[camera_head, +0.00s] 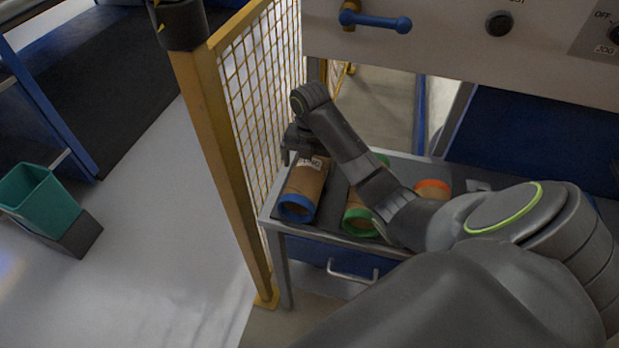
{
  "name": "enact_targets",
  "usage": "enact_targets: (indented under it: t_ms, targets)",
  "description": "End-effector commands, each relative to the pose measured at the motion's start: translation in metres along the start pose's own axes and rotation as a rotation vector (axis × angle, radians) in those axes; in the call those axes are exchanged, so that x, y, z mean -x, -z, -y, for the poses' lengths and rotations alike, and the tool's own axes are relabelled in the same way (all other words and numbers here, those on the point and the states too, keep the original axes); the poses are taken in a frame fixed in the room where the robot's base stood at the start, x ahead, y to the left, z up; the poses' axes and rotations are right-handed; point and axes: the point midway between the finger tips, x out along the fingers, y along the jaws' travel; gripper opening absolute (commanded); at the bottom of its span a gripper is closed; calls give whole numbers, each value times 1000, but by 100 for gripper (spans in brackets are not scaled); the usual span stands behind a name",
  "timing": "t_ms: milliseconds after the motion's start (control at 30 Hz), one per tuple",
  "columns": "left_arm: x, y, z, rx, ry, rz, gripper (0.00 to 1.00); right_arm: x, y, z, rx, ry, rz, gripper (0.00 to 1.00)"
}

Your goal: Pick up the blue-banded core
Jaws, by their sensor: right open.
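The blue-banded core (304,188) is a brown cardboard tube with a blue ring at its near end. It lies at the left end of a grey table (337,236), with a white label near its far end. My right gripper (301,158) is over the far end of this core and points down. It is open; I cannot tell whether its fingers touch the core or straddle it. My right arm crosses the table from the lower right. My left gripper is not in view.
A green-banded core (357,220) and an orange-banded core (433,188) lie to the right, partly hidden by my arm. A yellow mesh fence (262,75) stands close to the table's left side. A machine panel with a blue handle (376,21) is above.

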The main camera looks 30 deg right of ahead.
Motion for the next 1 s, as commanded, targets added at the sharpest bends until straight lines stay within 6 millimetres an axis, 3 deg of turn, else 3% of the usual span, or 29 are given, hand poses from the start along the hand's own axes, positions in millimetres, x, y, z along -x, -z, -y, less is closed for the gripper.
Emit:
enact_targets:
  t_ms: [133, 367, 800, 1000]
  targets:
    - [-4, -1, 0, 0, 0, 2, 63, -21, 0, 0, 1, 0, -2, 100]
    - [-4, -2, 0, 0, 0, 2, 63, -23, 0, 0, 1, 0, 1, 100]
    - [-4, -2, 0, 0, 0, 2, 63, -23, 0, 0, 0, 0, 1, 45]
    - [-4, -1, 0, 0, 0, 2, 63, -22, 0, 0, 0, -1, 2, 44]
